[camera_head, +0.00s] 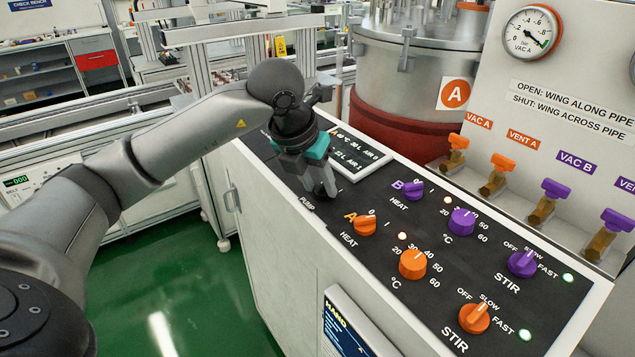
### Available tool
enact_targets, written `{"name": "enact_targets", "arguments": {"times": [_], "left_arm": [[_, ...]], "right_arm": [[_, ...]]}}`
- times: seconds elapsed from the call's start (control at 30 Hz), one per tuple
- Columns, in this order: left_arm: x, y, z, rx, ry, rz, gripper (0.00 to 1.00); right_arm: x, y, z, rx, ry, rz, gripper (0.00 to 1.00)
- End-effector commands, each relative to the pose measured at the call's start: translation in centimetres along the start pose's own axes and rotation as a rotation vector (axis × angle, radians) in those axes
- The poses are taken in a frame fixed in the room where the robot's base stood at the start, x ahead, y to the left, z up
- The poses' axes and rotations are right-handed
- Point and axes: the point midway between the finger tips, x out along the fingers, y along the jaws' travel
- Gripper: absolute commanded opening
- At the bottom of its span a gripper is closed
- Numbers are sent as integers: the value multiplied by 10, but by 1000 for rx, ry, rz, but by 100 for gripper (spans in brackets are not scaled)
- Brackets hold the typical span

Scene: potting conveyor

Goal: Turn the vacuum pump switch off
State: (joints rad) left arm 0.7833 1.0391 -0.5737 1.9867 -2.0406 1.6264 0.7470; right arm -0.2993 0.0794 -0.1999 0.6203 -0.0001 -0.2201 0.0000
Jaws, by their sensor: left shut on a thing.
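My left gripper (325,190) comes in from the left and points down onto the far left end of the dark control panel (375,278). Its fingers are shut at the spot beside the partly covered PUMP label (307,203). They are closed on the vacuum pump switch, which the fingers hide, so its position cannot be read. My right gripper is not in view.
Orange heat knob A (365,225) and purple heat knob B (413,190) sit close to the right of the gripper. A display (357,152) lies just behind it. Temperature knobs, stir knobs (474,319) and coloured valves (502,168) stand further right. A gauge (532,32) hangs above.

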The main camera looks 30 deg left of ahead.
Motion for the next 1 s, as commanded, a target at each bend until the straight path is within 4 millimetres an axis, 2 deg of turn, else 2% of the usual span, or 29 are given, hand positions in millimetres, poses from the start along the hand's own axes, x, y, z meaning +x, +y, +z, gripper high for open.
{"name": "enact_targets", "arguments": {"times": [0.63, 0.67, 0.9, 1.0], "left_arm": [[-1, 0, 1, -49, -3, 12, 0], [-1, 0, 1, -49, -3, 12, 46], [-1, 0, 1, -49, -1, 12, 72], [0, 0, 0, -49, -1, 12, 73]], "right_arm": [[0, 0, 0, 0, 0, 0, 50], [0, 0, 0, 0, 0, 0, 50], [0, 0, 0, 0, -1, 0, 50], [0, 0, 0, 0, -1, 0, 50]]}}
